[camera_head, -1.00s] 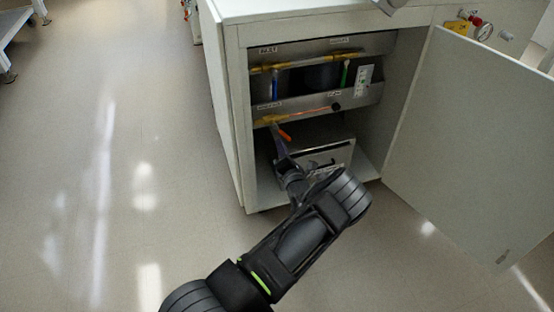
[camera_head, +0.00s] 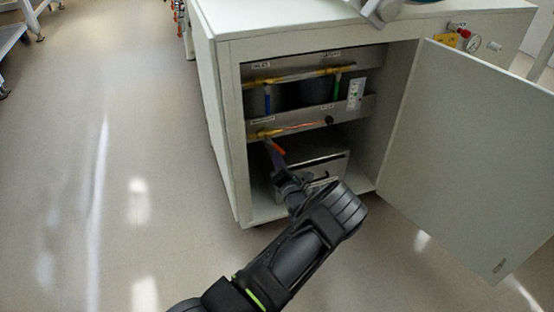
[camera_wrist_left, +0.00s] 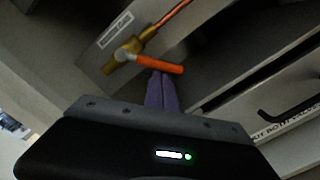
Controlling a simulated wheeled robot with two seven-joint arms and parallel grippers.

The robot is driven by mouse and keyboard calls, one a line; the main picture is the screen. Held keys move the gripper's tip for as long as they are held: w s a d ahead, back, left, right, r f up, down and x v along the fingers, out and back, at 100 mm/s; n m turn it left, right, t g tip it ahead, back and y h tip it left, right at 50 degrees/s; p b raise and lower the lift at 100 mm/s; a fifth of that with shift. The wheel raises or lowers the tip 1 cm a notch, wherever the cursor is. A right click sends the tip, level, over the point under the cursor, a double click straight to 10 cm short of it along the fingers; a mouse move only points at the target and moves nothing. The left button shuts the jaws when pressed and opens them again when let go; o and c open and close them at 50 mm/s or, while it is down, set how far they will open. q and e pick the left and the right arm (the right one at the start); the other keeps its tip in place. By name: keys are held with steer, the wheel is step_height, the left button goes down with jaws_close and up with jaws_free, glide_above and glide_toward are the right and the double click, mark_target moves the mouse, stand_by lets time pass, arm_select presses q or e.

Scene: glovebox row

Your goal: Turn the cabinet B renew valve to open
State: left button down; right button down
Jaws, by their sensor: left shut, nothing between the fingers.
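In the head view, a brass valve (camera_head: 262,134) with an orange lever handle (camera_head: 279,147) sits low on the lower metal panel inside the open cabinet. Its label is too small to read. My left gripper (camera_head: 270,146) reaches in from below, with its fingertips beside the handle. In the left wrist view, the orange handle (camera_wrist_left: 158,65) lies across the picture just beyond the tips of my shut purple fingers (camera_wrist_left: 162,78). Nothing is between the fingers. I cannot tell whether they touch the handle. My right gripper is not in view.
Blue (camera_head: 267,99) and green (camera_head: 337,86) handles hang from the upper brass pipe. A metal box (camera_head: 325,165) stands on the cabinet floor below. The cabinet door (camera_head: 465,150) stands open on the right. Floor (camera_head: 120,150) is clear to the left.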

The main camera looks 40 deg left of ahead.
arm_select(q)
steer(key=shift+w+d+r, duration=0.1)
steer(key=shift+w, duration=0.05)
steer(key=shift+w+d+r+n, duration=0.2)
steer(key=shift+w+n, duration=0.1)
steer(key=shift+n, duration=0.5)
steer(key=shift+w+d+r+n, duration=0.2)
steer(key=shift+w+n, duration=0.1)
steer(key=shift+n, duration=0.5)
steer(key=r+n, duration=0.1)
steer(key=n, duration=0.1)
steer(key=w+d+r+n+p, duration=0.1)
steer(key=n, duration=0.1)
steer(key=w+r+n+p, duration=0.1)
steer(key=n, duration=0.1)
steer(key=shift+d+y, duration=0.2)
steer(key=shift+y, duration=0.1)
steer(key=shift+r, duration=0.1)
